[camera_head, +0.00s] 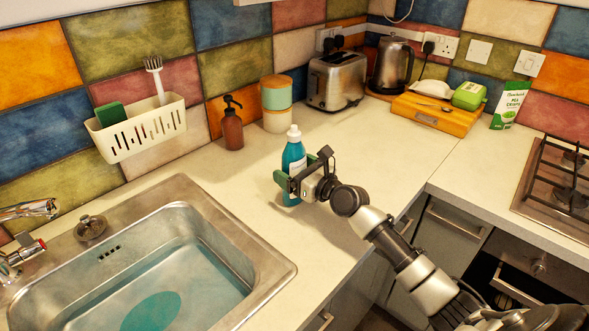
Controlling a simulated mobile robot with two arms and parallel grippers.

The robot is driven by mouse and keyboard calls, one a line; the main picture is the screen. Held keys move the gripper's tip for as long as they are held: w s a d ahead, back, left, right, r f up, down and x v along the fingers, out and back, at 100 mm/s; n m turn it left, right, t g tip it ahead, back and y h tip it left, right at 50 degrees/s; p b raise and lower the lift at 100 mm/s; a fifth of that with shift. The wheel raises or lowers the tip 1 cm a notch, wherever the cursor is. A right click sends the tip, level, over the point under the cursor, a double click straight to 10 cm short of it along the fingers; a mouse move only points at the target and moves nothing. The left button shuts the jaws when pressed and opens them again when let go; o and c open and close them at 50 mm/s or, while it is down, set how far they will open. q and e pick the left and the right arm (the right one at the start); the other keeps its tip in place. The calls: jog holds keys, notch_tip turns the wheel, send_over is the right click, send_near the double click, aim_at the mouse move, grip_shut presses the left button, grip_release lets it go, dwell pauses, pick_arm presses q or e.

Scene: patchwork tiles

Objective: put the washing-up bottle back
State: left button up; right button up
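The washing-up bottle (293,160), blue-green with a white cap, stands upright on the worktop to the right of the sink. My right gripper (300,172) is at the bottle, with one finger low at its left front and the other beside its right side. The view does not show clearly whether both fingers press on it. The bottle's lower right part is hidden by the gripper. A white slotted caddy (136,133) on the tiled wall holds a green sponge (110,114) and a dish brush (156,80). My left gripper is out of view.
The sink (270,270) holds water. A brown soap dispenser (232,126), stacked canisters (277,103), a toaster (335,80) and a kettle (392,66) stand along the wall. A wooden box (432,114) is in the corner, the hob (556,190) at right. Worktop right of the bottle is clear.

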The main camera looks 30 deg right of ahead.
jog(key=shift+o, duration=0.8)
jog(key=shift+r, duration=0.2)
jog(key=shift+s+d+f, duration=0.1)
jog(key=shift+s, duration=0.15)
jog(key=v, duration=1.1)
jog(key=shift+s+b, duration=0.25)
jog(key=shift+b, duration=0.15)
jog(key=shift+d, duration=0.1)
